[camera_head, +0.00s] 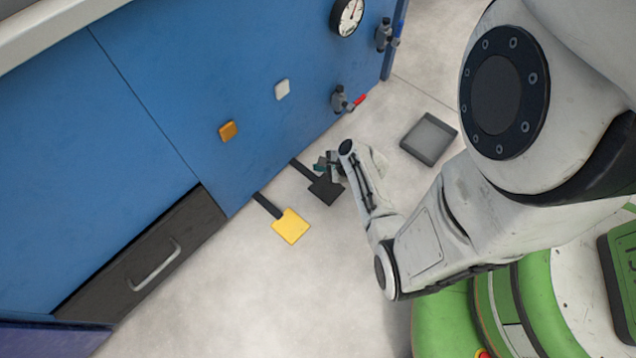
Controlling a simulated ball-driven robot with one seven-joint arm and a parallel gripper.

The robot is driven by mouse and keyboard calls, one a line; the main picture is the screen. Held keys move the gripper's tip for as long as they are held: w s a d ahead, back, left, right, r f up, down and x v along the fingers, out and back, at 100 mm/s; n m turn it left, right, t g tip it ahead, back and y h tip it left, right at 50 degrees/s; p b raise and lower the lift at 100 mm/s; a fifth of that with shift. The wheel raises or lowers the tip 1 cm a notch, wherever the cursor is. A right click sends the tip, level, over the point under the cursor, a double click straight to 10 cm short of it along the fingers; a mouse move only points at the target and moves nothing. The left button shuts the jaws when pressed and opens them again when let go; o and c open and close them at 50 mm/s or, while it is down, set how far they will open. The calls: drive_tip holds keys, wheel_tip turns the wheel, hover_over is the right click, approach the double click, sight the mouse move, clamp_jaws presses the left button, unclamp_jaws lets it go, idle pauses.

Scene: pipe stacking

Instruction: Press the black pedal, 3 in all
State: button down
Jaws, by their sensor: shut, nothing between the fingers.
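The black pedal (325,190) is a flat dark square on a strip that runs from the base of the blue panel, low over the floor. My gripper (325,166) is at the end of my white arm, beside the pedal's upper edge in the picture. It is small here and partly covered by my wrist. The fingers look closed, with nothing seen between them. I cannot tell whether they touch the pedal or hover over it, nor whether the pedal is pressed down.
A yellow pedal (291,226) lies to the left of the black one. The blue panel (150,100) carries an orange square (228,131), a white square (282,89), a gauge (347,17) and valves (342,100).

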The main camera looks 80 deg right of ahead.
sight(319, 182)
wheel_tip(319, 182, down, 6)
drive_tip(key=b, duration=0.5)
drive_tip(key=shift+f, duration=0.15)
drive_tip(key=shift+f, duration=0.15)
idle(1.6)
drive_tip(key=shift+f, duration=0.25)
drive_tip(key=shift+f, duration=1.7)
idle(1.9)
drive_tip(key=shift+r, duration=0.1)
drive_tip(key=shift+r+p, duration=2.05)
